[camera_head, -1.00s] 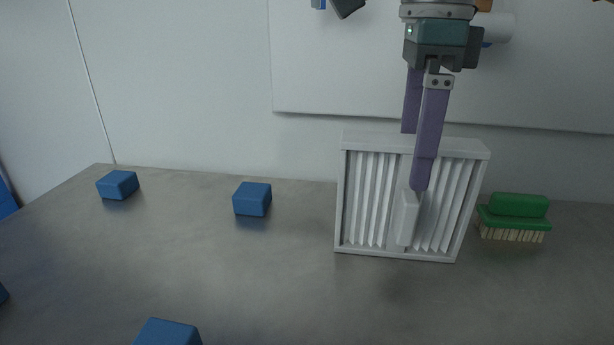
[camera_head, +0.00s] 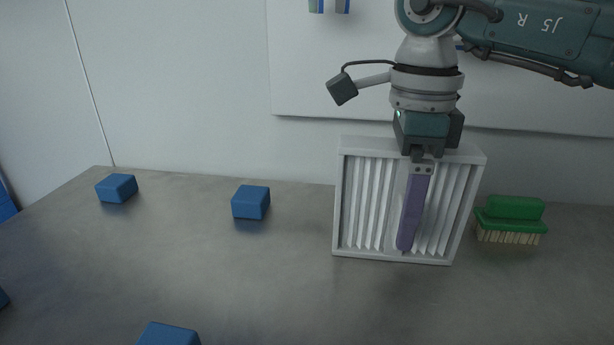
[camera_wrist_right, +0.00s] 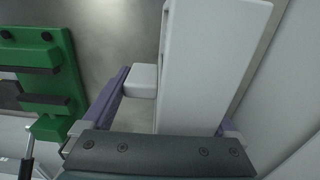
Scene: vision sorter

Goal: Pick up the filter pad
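The filter pad (camera_head: 352,200) is a white frame with upright pleats, standing on edge on the grey table near the back wall. A white block-shaped grip (camera_wrist_right: 143,80) sticks out of its front. My right gripper (camera_head: 408,245) points down and straddles the pad, with one purple finger in front over the grip and the other behind, mostly hidden. In the right wrist view the fingers (camera_wrist_right: 170,112) stand apart on both sides of the pad (camera_wrist_right: 205,60). The front finger is close to the grip; contact is unclear. My left gripper is out of view.
Blue blocks (camera_head: 250,202) (camera_head: 117,188) (camera_head: 168,334) lie to the left. A white panel (camera_head: 330,70) is close behind. The middle of the table is clear.

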